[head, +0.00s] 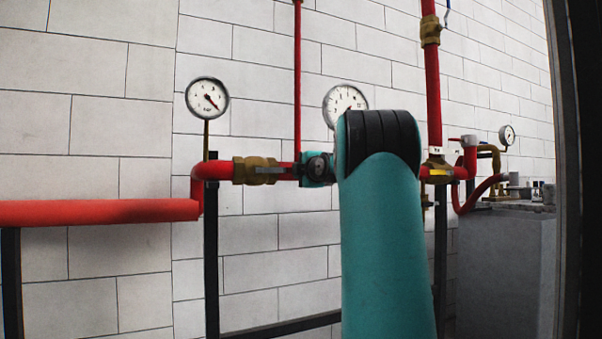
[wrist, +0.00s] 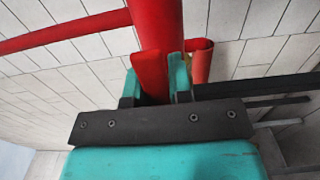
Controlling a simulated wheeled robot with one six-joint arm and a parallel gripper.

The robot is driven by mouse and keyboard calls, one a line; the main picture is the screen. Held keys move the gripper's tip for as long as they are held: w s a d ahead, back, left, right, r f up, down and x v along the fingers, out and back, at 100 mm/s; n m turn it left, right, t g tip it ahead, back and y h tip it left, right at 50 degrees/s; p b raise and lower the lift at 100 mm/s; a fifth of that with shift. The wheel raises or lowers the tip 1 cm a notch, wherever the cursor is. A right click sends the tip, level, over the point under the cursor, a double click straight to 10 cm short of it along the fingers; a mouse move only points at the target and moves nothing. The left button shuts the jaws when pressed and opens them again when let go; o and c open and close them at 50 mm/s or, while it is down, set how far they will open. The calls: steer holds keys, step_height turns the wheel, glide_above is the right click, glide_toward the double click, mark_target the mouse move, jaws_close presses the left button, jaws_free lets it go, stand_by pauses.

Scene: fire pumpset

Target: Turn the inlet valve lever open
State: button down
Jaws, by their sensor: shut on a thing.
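In the wrist view a flat red lever (wrist: 150,72) stands between the two teal fingers of my gripper (wrist: 156,80). The fingers are shut on it, one on each side. A thick red pipe (wrist: 156,16) runs right behind the lever. In the head view my teal arm covers the middle right of the pipework, so the lever and my fingertips cannot be made out there. The lever's angle relative to its valve body cannot be told.
A brass fitting (head: 257,170) sits on the red pipe left of my arm. A round gauge (head: 207,97) stands above it, and a second gauge (head: 343,101) is partly behind my arm. A grey block (head: 505,270) stands at right. Dark frame posts (head: 211,260) support the pipes.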

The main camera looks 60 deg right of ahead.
steer(key=shift+w+a+r, duration=0.1)
steer(key=shift+r, duration=0.05)
steer(key=c, duration=1)
jaws_free()
steer(key=v, duration=1.7)
steer(key=shift+a, duration=0.1)
